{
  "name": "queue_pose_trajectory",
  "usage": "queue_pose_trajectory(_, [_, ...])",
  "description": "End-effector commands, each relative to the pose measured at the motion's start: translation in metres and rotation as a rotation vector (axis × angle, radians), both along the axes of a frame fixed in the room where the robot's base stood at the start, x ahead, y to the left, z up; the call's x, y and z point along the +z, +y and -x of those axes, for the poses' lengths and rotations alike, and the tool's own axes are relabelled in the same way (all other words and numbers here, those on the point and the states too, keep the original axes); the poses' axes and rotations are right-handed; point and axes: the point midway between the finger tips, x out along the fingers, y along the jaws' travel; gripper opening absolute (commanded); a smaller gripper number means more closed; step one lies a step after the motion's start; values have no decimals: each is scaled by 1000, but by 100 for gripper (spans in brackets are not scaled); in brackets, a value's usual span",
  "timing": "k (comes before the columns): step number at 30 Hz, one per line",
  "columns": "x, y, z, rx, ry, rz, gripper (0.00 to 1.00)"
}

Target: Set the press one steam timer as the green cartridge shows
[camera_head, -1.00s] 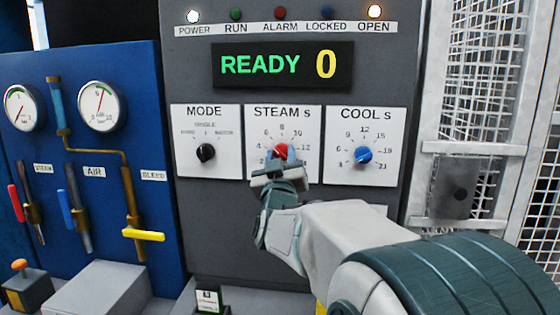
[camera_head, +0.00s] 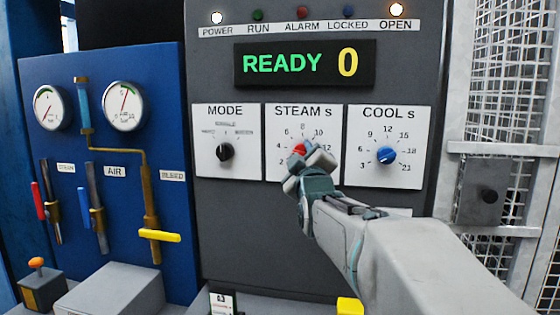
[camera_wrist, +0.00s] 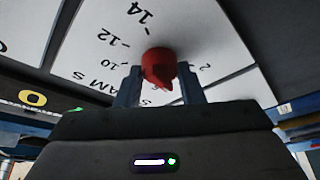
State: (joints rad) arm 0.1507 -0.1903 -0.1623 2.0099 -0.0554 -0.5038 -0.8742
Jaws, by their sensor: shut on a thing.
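The red steam knob (camera_head: 299,149) sits on the white STEAM s dial plate (camera_head: 277,171) of the grey press panel. My gripper (camera_head: 309,168) is shut on it, from below right in the head view. In the wrist view, the red knob (camera_wrist: 159,64) is between my two fingers (camera_wrist: 160,90). The numbers 10, 12 and 14 show on the plate beside it. The knob's exact setting is hard to read. A small block with a white label (camera_head: 222,303) is cut off at the bottom edge; I cannot tell whether it is the green cartridge.
The black MODE knob (camera_head: 225,152) is left of the steam dial and the blue COOL knob (camera_head: 385,155) right of it. The display (camera_head: 305,63) reads READY 0. The POWER and OPEN lamps are lit. A blue gauge board (camera_head: 100,210) with valves stands left, a mesh guard (camera_head: 505,95) right.

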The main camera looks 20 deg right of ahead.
Motion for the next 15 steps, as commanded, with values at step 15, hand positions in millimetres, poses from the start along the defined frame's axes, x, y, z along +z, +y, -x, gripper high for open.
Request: queue_pose_trajectory(15, [0, 0, 0, 0, 8, 12, 46])
